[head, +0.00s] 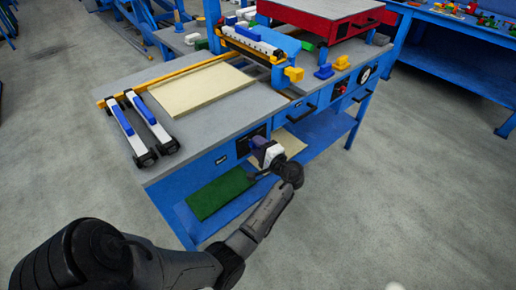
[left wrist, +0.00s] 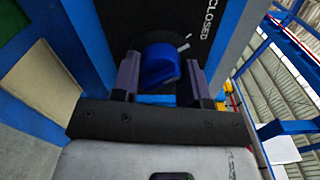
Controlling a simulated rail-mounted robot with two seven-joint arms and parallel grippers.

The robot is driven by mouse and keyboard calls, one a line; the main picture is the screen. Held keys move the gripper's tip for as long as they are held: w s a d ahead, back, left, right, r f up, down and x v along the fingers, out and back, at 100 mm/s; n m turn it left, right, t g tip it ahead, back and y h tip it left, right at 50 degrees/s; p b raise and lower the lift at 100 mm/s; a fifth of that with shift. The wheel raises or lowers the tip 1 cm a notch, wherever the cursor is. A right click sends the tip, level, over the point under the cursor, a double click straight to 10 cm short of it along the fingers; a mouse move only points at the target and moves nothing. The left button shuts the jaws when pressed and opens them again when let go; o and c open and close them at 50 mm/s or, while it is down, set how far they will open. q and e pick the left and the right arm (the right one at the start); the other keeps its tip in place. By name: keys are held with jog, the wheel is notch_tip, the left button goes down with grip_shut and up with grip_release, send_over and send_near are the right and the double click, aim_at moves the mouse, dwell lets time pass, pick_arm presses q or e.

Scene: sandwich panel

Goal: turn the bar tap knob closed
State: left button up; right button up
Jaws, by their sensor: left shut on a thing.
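The bar tap knob (left wrist: 160,62) is blue and sits on a black panel (left wrist: 113,20) on the bench's front face. White lettering reading CLOSED (left wrist: 213,18) and a short white tick mark show beside the knob in the left wrist view. My left gripper (left wrist: 160,78) is shut on the knob, with one dark finger on each side of it. In the head view, my left gripper (head: 262,150) is at the bench front and hides the knob; part of the black panel (head: 244,143) shows behind. My right gripper is not in view.
The bench top holds a beige board (head: 203,88), a yellow bar (head: 160,79) and two white-and-blue clamps (head: 152,122). A green board (head: 219,193) lies on the lower blue shelf. A red box (head: 325,14) stands at the back. The floor in front is clear.

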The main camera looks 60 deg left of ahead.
pick_arm(q)
jog(key=shift+n+b, duration=0.4)
jog(key=shift+n, duration=0.6)
jog(key=o, duration=0.9)
jog(key=w+d+p, duration=0.1)
jog(key=d, duration=0.3)
jog(key=d+p, duration=0.1)
jog(key=d, duration=0.4)
jog(key=w+d+p, duration=0.1)
jog(key=d, duration=0.3)
jog(key=shift+w+d, duration=0.3)
